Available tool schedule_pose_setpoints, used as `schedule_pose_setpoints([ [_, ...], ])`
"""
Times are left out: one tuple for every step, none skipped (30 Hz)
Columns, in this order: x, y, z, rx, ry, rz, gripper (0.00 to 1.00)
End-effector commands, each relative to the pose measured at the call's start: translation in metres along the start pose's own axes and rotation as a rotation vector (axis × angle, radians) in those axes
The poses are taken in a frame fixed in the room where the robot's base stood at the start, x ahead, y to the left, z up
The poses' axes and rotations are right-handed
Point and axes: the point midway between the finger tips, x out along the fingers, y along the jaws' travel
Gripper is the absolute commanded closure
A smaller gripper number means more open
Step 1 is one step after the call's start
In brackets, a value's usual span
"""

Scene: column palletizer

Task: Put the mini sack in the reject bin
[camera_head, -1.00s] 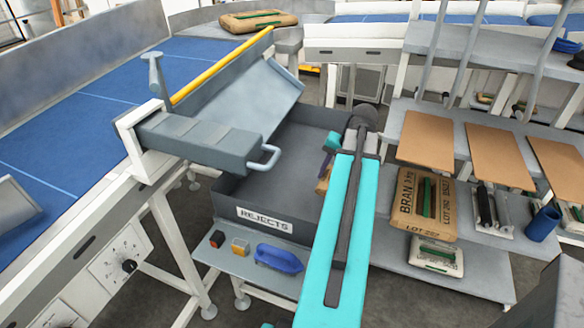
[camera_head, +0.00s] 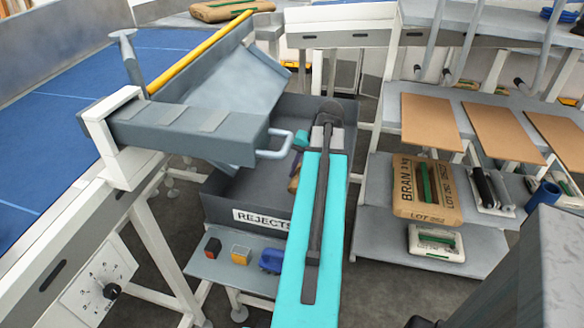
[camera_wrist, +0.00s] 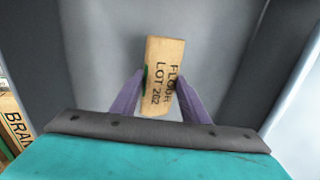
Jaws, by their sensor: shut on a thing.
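The mini sack (camera_wrist: 163,78) is small and tan, with "FLOUR LOT 202" printed on it. In the wrist view, the two purple fingers of my gripper (camera_wrist: 160,88) are shut on its sides. Grey bin surfaces show around and behind it. In the head view, only a brown sliver of the sack (camera_head: 294,182) shows left of my turquoise arm. The reject bin (camera_head: 222,199) is a grey open box labelled "REJECTS". My gripper and the sack are over or within its opening; their exact height is unclear. My arm hides the bin's right part.
A grey pusher with a handle (camera_head: 190,133) and a sloping chute (camera_head: 235,85) stand at the bin's left and back. A front ledge holds small items, including a blue one (camera_head: 271,260). Right shelves hold a bran sack (camera_head: 425,190) and brown boards (camera_head: 430,120).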

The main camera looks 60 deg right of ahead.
Motion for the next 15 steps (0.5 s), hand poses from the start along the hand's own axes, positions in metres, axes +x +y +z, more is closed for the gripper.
schedule_pose_setpoints([
  [0.0000, 0.0000, -0.0001, 0.000, 0.000, 0.000, 1.00],
  [-0.0002, -0.0001, -0.0001, 0.000, 0.000, 0.000, 1.00],
  [-0.0004, -0.0002, -0.0001, 0.000, 0.000, 0.000, 1.00],
  [-0.0005, -0.0002, -0.0001, 0.000, 0.000, 0.000, 1.00],
  [-0.0005, -0.0002, -0.0001, 0.000, 0.000, 0.000, 1.00],
  [-0.0005, -0.0003, -0.0001, 0.000, 0.000, 0.000, 1.00],
  [-0.0005, -0.0003, -0.0001, 0.000, 0.000, 0.000, 1.00],
  [-0.0005, -0.0003, -0.0001, 0.000, 0.000, 0.000, 1.00],
  [-0.0005, -0.0004, -0.0003, 0.000, 0.000, 0.000, 1.00],
  [-0.0004, -0.0006, -0.0007, 0.000, 0.000, 0.000, 1.00],
  [-0.0003, -0.0008, -0.0013, 0.000, 0.000, 0.000, 1.00],
  [-0.0002, -0.0012, -0.0026, 0.000, 0.000, 0.000, 1.00],
  [0.0000, -0.0016, -0.0039, -0.001, 0.000, 0.000, 1.00],
  [0.0003, -0.0021, -0.0055, -0.001, 0.000, 0.000, 1.00],
  [0.0007, -0.0030, -0.0081, -0.001, 0.000, 0.000, 1.00],
])
